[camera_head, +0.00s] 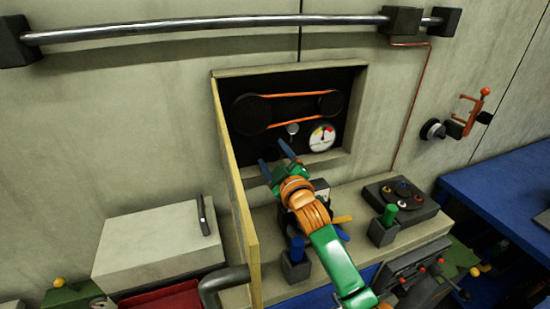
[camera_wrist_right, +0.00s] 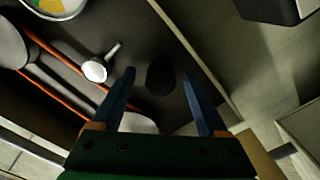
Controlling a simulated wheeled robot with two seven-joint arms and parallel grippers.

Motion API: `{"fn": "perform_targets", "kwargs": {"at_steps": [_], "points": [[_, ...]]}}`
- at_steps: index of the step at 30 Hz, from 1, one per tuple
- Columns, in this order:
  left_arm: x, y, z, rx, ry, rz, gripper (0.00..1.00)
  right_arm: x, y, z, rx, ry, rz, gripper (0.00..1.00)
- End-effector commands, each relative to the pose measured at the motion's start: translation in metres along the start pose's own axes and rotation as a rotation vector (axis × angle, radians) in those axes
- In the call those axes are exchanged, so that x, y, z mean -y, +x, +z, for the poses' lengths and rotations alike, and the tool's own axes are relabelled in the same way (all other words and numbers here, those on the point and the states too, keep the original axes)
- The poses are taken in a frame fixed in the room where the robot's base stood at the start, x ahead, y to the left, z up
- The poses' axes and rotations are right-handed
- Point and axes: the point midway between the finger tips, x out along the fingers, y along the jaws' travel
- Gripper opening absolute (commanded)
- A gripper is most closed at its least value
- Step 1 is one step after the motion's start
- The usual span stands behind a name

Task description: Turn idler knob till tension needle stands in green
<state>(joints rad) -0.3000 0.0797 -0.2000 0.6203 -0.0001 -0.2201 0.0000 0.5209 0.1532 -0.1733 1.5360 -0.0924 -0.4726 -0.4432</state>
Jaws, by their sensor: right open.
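The idler knob (camera_head: 292,129), small with a pale face, stands between and below two dark pulleys joined by an orange belt (camera_head: 295,95) in a wall recess. It also shows in the right wrist view (camera_wrist_right: 95,70) on a short pale stem, left of the fingers. The round tension gauge (camera_head: 322,138), white with coloured sectors, is right of the knob; part of it shows in the wrist view (camera_wrist_right: 55,6). Its needle is too small to read. My right gripper (camera_head: 273,158) is open and empty, below and left of the knob, not touching it. My left gripper is out of view.
A yellowish open door panel (camera_head: 238,190) juts out at the recess's left, close to my right gripper. A metal rail (camera_head: 200,28) runs above.

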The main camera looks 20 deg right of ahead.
Motion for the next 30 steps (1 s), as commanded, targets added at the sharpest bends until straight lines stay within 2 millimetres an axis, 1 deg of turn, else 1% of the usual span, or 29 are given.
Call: {"fn": "perform_targets", "kwargs": {"at_steps": [2,12,15,18,30], "points": [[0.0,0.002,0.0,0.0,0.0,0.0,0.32,0.001,-0.006,0.001,-0.001,0.0,0.001,0.77],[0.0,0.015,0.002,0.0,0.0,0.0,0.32,0.001,-0.058,0.002,-0.002,-0.001,0.001,0.77],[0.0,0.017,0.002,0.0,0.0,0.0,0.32,0.001,-0.066,0.001,-0.002,-0.001,0.001,0.77],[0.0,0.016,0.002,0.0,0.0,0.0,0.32,0.0,-0.069,0.0,-0.001,0.0,0.0,0.77],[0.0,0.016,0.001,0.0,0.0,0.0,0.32,0.0,-0.068,0.0,-0.001,0.0,0.001,0.77]]}}
